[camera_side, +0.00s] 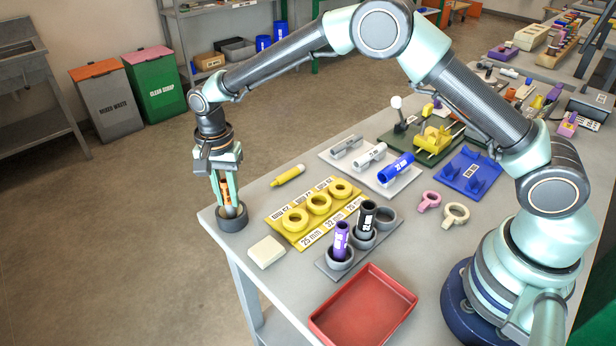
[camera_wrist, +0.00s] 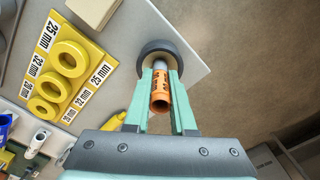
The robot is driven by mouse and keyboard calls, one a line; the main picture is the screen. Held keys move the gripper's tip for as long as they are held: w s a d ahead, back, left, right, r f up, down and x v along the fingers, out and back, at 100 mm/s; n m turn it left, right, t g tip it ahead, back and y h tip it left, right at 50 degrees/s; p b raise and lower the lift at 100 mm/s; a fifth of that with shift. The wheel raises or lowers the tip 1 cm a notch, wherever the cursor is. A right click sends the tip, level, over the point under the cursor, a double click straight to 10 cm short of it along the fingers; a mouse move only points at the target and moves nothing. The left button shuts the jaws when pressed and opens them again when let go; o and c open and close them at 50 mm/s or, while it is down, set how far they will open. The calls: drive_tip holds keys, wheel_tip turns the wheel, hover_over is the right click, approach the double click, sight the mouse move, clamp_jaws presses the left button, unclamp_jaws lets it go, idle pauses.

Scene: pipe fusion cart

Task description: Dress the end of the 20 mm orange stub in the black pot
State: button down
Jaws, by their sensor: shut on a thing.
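My gripper (camera_side: 228,200) is shut on the orange stub (camera_side: 226,188), which stands roughly upright between the fingers. In the wrist view, my gripper (camera_wrist: 160,74) has a finger on each side of the orange stub (camera_wrist: 160,98), whose open near end faces the camera. The black pot (camera_side: 232,222) sits at the table's far left corner, directly below the stub. In the wrist view the black pot (camera_wrist: 157,45) surrounds the stub's far end, where a pale grey part shows. I cannot tell how deep the end sits or whether it touches the pot.
A yellow size board with rings (camera_side: 318,210) and a pale block (camera_side: 266,252) are nearby. A grey holder with purple (camera_side: 341,240) and black (camera_side: 366,216) stubs, a red tray (camera_side: 362,308) and a yellow marker-like piece (camera_side: 288,175) are also there. The table edge is close to the pot.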

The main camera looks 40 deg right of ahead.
drive_tip(key=n, duration=0.4)
drive_tip(key=m, duration=0.6)
drive_tip(key=shift+f, duration=0.1)
drive_tip(key=n, duration=0.6)
drive_tip(key=m, duration=0.6)
drive_tip(key=n, duration=0.6)
drive_tip(key=m, duration=0.2)
drive_tip(key=shift+m, duration=0.3)
drive_tip(key=m, duration=0.3)
drive_tip(key=shift+m, duration=0.4)
